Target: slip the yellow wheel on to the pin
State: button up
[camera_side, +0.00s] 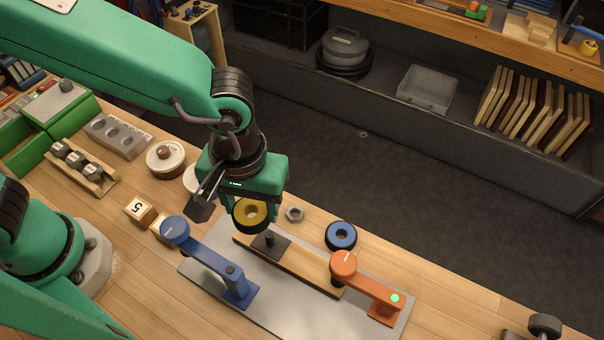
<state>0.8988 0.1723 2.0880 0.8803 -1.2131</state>
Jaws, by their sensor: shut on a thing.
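My gripper (256,212) is shut on the yellow wheel (250,213), which has a dark tyre around its yellow hub. It holds the wheel above the far edge of the wooden strip. The pin (269,238) is a short dark post on a dark square base, set on the wooden strip on the grey plate. The wheel is apart from the pin, up and to the left of it in the picture. The fingers are partly hidden by the wheel and the gripper body.
A blue lever arm (205,256) stands left of the pin and an orange one (365,284) right of it, both on the grey plate (290,310). Numbered wooden blocks (139,210) sit at left.

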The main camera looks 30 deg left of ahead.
aim_at(270, 232)
jog(key=shift+w+d+r, duration=0.2)
jog(key=shift+w+d, duration=0.05)
jog(key=shift+d, duration=0.25)
jog(key=shift+w+d+r, duration=0.2)
jog(key=shift+w+d, duration=0.05)
jog(key=shift+d, duration=0.2)
jog(key=shift+f, duration=0.25)
jog(key=shift+f, duration=2.45)
jog(key=shift+f, duration=2.05)
dwell(1.1)
jog(key=o, duration=1.4)
jog(key=shift+r, duration=0.2)
